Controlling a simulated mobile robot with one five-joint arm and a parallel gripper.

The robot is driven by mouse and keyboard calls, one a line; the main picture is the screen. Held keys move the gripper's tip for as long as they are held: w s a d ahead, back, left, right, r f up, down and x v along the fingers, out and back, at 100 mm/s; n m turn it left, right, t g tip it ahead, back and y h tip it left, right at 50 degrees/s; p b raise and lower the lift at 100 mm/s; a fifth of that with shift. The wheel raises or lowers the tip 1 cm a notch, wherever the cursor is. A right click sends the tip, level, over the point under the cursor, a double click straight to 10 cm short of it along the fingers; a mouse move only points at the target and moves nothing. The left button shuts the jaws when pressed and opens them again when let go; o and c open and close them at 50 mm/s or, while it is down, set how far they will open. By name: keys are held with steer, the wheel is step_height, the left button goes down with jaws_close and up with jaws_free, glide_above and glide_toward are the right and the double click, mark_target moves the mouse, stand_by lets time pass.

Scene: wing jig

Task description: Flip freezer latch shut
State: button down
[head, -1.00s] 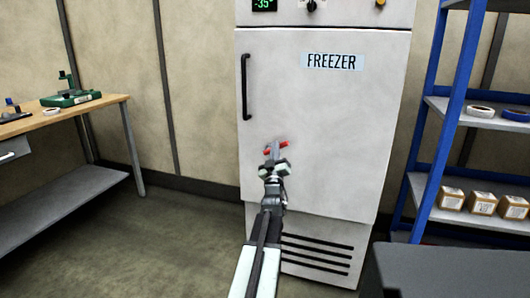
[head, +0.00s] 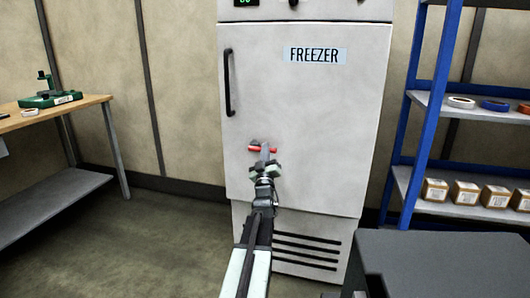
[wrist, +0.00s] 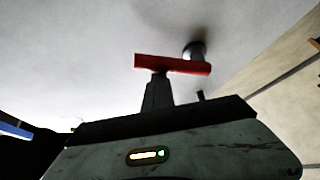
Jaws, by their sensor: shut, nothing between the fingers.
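The white freezer (head: 305,110) stands upright ahead with its door closed against the body and a black vertical handle (head: 230,82) on the left. A red latch (head: 268,149) lies roughly level low on the door, partly hidden behind my gripper. My gripper (head: 264,152) is shut and empty, its fingers at the latch in the head view. In the wrist view, the red latch (wrist: 180,65) spans across just beyond the tips of my gripper (wrist: 159,80). I cannot tell whether they touch. A dark round piece (wrist: 195,50) sits behind the latch.
A blue shelf rack (head: 410,110) with tape rolls and several boxes (head: 465,192) stands on the right. A wooden bench (head: 60,108) with a green device (head: 50,98) is at left. A dark flat-topped block (head: 440,255) is at front right. Floor between bench and freezer is clear.

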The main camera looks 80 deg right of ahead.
steer(key=shift+f, duration=0.2)
step_height(320, 180, up, 5)
steer(key=a+p, duration=0.1)
steer(key=p, duration=0.4)
steer(key=w+a+f+b, duration=0.1)
steer(key=a+f+b, duration=0.4)
steer(key=a, duration=0.3)
steer(key=shift+w+a+f+b, duration=0.15)
steer(key=shift+w+f+b, duration=0.15)
steer(key=shift+f+b, duration=0.15)
